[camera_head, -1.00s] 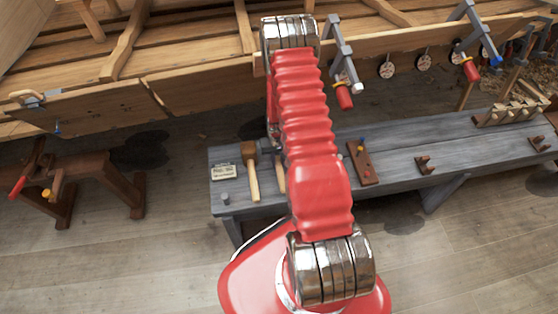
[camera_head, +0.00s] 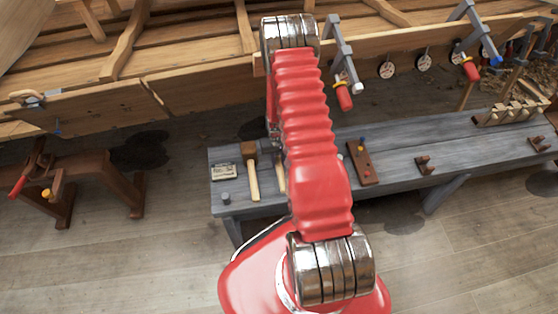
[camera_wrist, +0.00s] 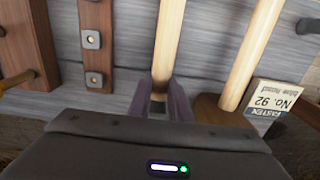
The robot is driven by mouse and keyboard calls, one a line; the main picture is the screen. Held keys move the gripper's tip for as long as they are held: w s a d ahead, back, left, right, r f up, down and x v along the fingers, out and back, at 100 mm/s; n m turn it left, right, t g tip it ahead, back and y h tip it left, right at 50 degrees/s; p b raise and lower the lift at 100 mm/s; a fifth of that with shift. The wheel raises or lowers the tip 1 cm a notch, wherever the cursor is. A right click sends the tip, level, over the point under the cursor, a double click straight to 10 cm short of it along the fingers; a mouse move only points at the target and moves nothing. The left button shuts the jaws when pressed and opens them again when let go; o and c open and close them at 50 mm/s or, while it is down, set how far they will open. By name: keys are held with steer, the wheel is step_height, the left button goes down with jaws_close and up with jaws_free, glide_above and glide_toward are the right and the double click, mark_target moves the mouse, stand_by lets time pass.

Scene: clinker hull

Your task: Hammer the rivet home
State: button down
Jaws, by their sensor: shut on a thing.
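A wooden handle (camera_wrist: 168,40) runs between the two fingers of my gripper (camera_wrist: 160,92) in the wrist view, and the fingers are closed on it. The head of this tool is hidden. I cannot make out the rivet in either view.
A wooden mallet (camera_head: 252,175) lies just left of the pale handle; its handle (camera_wrist: 255,50) is close beside my gripper. A label card (camera_wrist: 282,103), a strip with metal squares (camera_wrist: 96,50) and a peg board (camera_head: 362,163) are nearby. The planked hull (camera_head: 205,88) stands behind.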

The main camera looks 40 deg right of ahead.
steer(key=shift+w+r, duration=0.1)
steer(key=shift+r, duration=0.55)
stand_by(0.8)
steer(key=shift+r, duration=4)
steer(key=c, duration=2.2)
jaws_free()
jaws_close()
